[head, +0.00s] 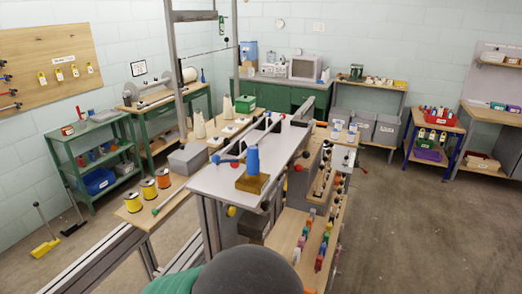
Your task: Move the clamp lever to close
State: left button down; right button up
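A grey-topped bench (222,181) stands in the middle of the head view. A rod with a blue end (216,159) lies low across its top, beside a blue upright piece (252,161) on a wooden block (252,183). Several small dark and red ball knobs, such as a red knob (298,168), show along the bench's right side. I cannot tell which of these parts is the clamp lever, or whether it stands open or closed. Neither of my grippers shows in the view.
A wooden side table with yellow-and-orange spools (148,188) adjoins the bench on the left. A lower shelf with several coloured pieces (307,232) is at the right. A grey metal post (174,70) rises behind. Open floor (410,230) lies to the right.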

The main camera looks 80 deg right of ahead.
aim_at(306, 154)
jog(key=k+l+z, duration=0.1)
jog(key=z, duration=0.35)
jog(key=k+l+z, duration=0.2)
jog(key=z, duration=0.25)
jog(key=k+l+z, duration=0.15)
jog(key=z, duration=0.3)
jog(key=l+z, duration=0.3)
jog(key=z, duration=0.2)
jog(key=l+z, duration=0.3)
jog(key=z, duration=0.15)
jog(key=k+l, duration=0.05)
